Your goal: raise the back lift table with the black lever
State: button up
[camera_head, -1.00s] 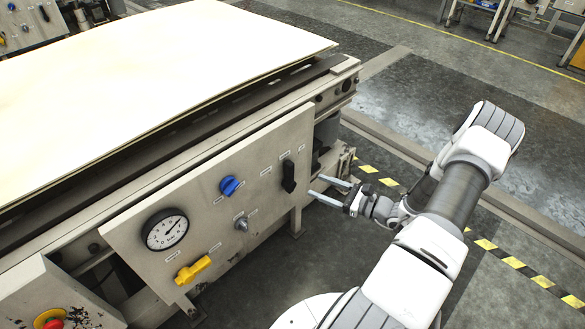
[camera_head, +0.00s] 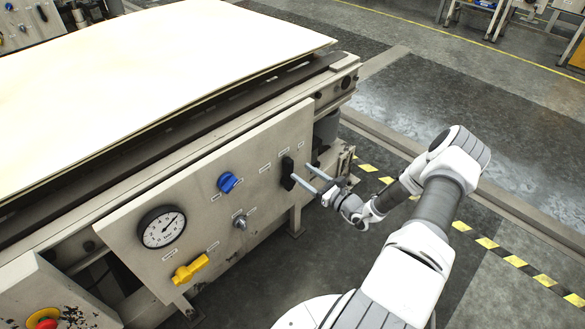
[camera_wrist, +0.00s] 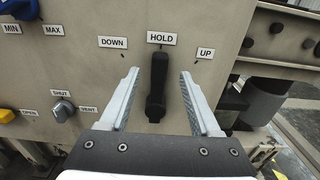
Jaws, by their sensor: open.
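The black lever (camera_head: 287,173) is on the right part of the grey control panel. In the wrist view the black lever (camera_wrist: 156,85) hangs nearly straight down below the HOLD label (camera_wrist: 161,38), with DOWN (camera_wrist: 112,42) to its left and UP (camera_wrist: 205,54) to its right. My gripper (camera_head: 300,174) is open in front of the panel. In the wrist view its two fingers (camera_wrist: 158,75) stand on either side of the lever, with a gap on each side. The lift table (camera_head: 160,75) carries a large pale sheet; its height is hard to judge.
The panel also has a blue knob (camera_head: 228,182), a round gauge (camera_head: 161,228), a silver knob (camera_head: 240,221) and a yellow handle (camera_head: 191,268). A red button (camera_head: 46,322) is at the lower left. Open floor with yellow-black tape lies to the right.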

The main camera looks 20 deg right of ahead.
aim_at(291, 165)
jog(key=b+x, duration=0.1)
jog(key=x, duration=0.4)
jog(key=shift+w+a, duration=0.1)
jog(key=shift+w, duration=0.3)
grip_shut()
jog(key=shift+s, duration=0.1)
dwell(0.9)
